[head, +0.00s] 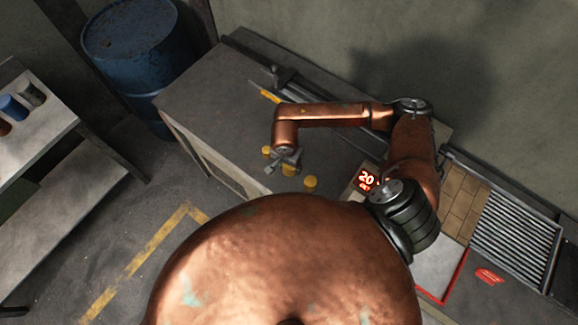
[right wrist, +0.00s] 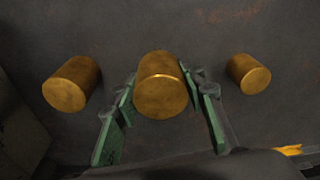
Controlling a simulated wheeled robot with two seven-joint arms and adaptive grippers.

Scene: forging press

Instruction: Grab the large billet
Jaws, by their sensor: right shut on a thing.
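Three brass-coloured cylindrical billets lie in a row in the right wrist view. The large billet (right wrist: 161,88) is in the middle and looks the biggest. Another billet (right wrist: 72,84) is to its left, and the smallest-looking billet (right wrist: 248,74) is to its right. My right gripper (head: 283,162) is shut on the large billet, with one green-padded finger on each side of it. In the head view the billet in the gripper (head: 289,171) is partly hidden by the fingers. The other two show beside it (head: 266,150) (head: 310,183). My left gripper is out of view.
The billets stand on a grey bench top (head: 215,95) against the wall. A red lit display reading 20 (head: 367,179) is right of them, with a ribbed grate (head: 515,240) farther right. A blue barrel (head: 135,45) and a side table (head: 40,130) are left.

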